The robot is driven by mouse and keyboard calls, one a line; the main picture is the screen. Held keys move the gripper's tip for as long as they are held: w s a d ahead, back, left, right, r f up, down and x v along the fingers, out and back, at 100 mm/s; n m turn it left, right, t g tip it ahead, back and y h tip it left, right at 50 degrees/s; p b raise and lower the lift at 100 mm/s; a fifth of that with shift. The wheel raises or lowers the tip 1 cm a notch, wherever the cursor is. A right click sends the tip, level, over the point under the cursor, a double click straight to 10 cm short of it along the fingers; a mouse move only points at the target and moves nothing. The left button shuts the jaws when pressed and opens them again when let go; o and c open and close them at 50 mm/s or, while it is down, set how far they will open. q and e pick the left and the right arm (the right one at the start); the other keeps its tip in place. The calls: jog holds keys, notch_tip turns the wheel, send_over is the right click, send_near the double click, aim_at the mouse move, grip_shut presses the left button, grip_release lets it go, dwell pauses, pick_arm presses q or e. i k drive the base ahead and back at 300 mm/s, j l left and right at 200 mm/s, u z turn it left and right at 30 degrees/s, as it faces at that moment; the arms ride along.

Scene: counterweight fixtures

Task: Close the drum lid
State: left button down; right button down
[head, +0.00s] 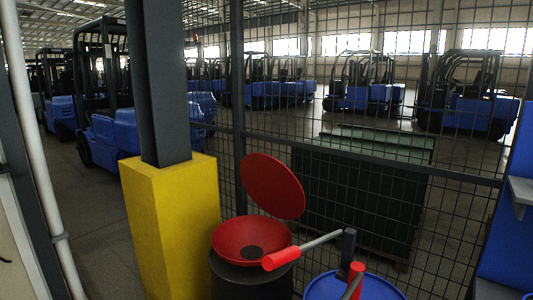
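The red round drum lid (272,186) stands tilted up and open. It is above and behind a red funnel-shaped drum top (251,239) with a dark hole in its middle. The top sits on a dark drum (252,279), cut off by the lower picture edge. A grey bar with a red grip (281,258) reaches across the drum's right front. I cannot tell whether the bar is joined to the lid. Neither of my grippers shows in the head view.
A blue drum (352,286) stands right of the dark drum, with a black upright (347,252) and another red grip (356,273) above it. A yellow post guard (172,225) stands at left. A wire mesh fence (365,140) rises behind, with forklifts beyond.

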aim_at(269, 182)
jog(key=i+j, duration=0.2)
jog(key=j, duration=0.15)
jog(key=i+j+z, duration=0.1)
jog(key=i+j, duration=0.35)
jog(key=j, duration=0.3)
jog(key=i+j+z, duration=0.1)
jog(key=j, duration=0.25)
jog(key=i+j, duration=0.3)
jog(key=i+j+z, duration=0.1)
jog(key=j, duration=0.4)
jog(key=i+j, duration=0.25)
jog(key=j, duration=0.15)
jog(key=z, duration=0.05)
